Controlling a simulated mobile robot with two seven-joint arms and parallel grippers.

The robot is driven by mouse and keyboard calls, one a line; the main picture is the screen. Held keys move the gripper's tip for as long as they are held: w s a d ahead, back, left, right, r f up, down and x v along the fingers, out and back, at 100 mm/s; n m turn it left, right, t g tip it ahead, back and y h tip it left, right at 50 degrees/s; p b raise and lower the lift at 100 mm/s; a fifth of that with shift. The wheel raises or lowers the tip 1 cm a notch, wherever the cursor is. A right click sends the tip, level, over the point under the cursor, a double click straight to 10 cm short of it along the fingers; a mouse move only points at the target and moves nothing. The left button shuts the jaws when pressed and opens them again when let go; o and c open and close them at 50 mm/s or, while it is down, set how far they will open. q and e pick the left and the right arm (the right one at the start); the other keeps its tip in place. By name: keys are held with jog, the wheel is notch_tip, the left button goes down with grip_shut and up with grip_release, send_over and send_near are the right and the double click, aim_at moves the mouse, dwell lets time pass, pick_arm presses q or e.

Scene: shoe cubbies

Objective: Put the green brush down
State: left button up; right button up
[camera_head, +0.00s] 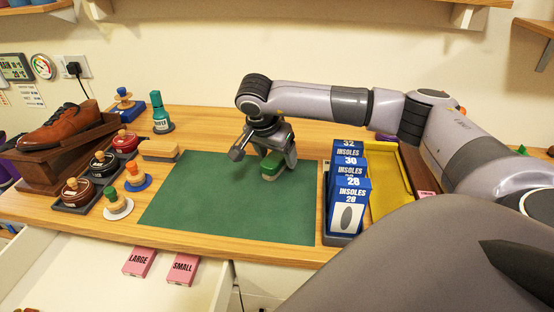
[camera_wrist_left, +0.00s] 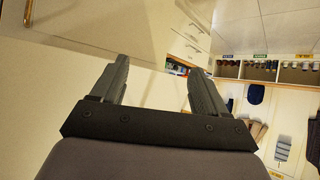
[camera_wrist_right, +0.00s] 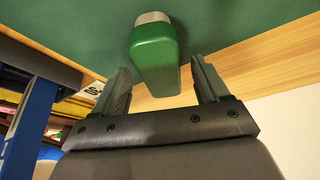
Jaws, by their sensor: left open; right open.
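The green brush (camera_head: 273,165) is on the green mat (camera_head: 220,200), near the mat's right part, under my right gripper (camera_head: 279,160). In the right wrist view the green brush (camera_wrist_right: 155,55) lies between and just beyond the two open fingers of my right gripper (camera_wrist_right: 165,82), with a pale part at its far end. I cannot tell whether a finger touches it. My left gripper (camera_wrist_left: 157,82) is open and empty in the left wrist view, away from the bench, and is not seen in the head view.
Blue insole boxes (camera_head: 348,190) and a yellow tray (camera_head: 388,180) stand right of the mat. A wooden brush (camera_head: 160,150), a teal bottle (camera_head: 160,112), polish tins and a brown shoe (camera_head: 62,128) are at the left. An open drawer (camera_head: 75,270) juts out in front.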

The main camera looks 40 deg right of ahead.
jog(key=shift+x, duration=0.85)
jog(key=shift+r, duration=0.1)
jog(key=c, duration=1.1)
jog(key=shift+w, duration=0.1)
jog(key=shift+r, duration=0.15)
